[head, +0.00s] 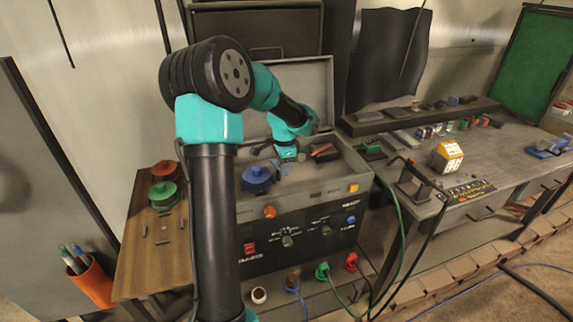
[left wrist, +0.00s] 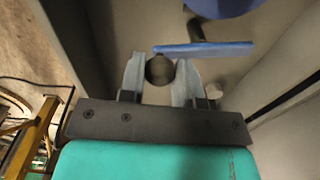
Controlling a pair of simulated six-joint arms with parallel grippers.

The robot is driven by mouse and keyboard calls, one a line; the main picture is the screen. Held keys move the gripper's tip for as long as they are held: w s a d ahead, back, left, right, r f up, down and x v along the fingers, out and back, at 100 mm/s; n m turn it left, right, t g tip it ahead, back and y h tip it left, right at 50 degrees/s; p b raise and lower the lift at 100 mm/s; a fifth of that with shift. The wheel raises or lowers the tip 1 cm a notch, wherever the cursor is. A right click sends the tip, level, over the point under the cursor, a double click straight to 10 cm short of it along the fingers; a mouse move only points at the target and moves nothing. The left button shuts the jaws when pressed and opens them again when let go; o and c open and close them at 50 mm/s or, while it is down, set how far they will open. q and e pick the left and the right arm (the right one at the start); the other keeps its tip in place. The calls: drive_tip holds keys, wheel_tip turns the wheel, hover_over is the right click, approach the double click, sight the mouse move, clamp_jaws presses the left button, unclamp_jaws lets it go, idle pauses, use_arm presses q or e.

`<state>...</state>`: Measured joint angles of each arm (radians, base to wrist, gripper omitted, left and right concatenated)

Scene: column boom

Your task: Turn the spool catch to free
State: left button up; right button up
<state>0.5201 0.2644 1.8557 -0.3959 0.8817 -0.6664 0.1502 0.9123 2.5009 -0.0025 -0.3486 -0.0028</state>
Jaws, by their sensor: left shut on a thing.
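My left gripper (head: 286,156) reaches down into the open-lidded machine box, just right of the blue spool (head: 257,175). In the left wrist view the gripper (left wrist: 160,72) is shut with its two pale fingers on either side of a round dark knob (left wrist: 160,70). I take this knob to be part of the spool catch. A thin blue bar (left wrist: 208,48) lies just beyond the fingertips and crosses the view to the right. Part of the blue spool (left wrist: 218,6) shows at the top edge. The catch is too small in the head view to tell its angle. My right gripper is not in view.
The box's front panel (head: 300,230) has knobs and cable plugs. A red spool (head: 165,170) and a green spool (head: 163,194) sit on the wooden side shelf. An orange cup (head: 88,282) holds pens. The right bench (head: 490,155) carries a small yellow house-like block (head: 446,156).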

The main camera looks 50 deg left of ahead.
use_arm(q)
drive_tip(key=shift+s+m, duration=0.1)
drive_tip(key=shift+m, duration=0.2)
drive_tip(key=o, duration=0.9)
wheel_tip(320, 180, up, 17)
drive_tip(key=shift+r, duration=0.2)
idle(0.4)
idle(0.3)
